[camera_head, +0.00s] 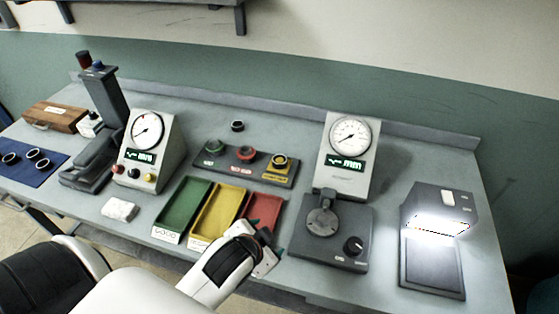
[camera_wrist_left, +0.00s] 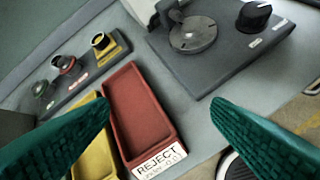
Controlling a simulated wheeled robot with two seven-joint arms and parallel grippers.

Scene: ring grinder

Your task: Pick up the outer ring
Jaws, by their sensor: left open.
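Several dark rings (camera_head: 33,153) lie on the blue mat (camera_head: 62,160) at the far left in the head view. One dark ring (camera_head: 237,126) lies alone at the back, behind a grey stand (camera_head: 225,170) bearing green-, red- and yellow-marked rings. I cannot tell which of these is the outer ring. My left gripper (camera_head: 268,246) is over the front of the red tray, far from the mat. In the left wrist view its teal fingers are wide apart with nothing between them (camera_wrist_left: 160,108). My right gripper is not in view.
Green (camera_head: 183,208), yellow (camera_head: 218,212) and red (camera_head: 263,209) trays stand mid-table; the wrist view shows a REJECT label on the red one (camera_wrist_left: 140,112). A dial gauge (camera_head: 350,140) with a grey base (camera_head: 325,250) and a lit lamp unit (camera_head: 440,215) are to the right.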

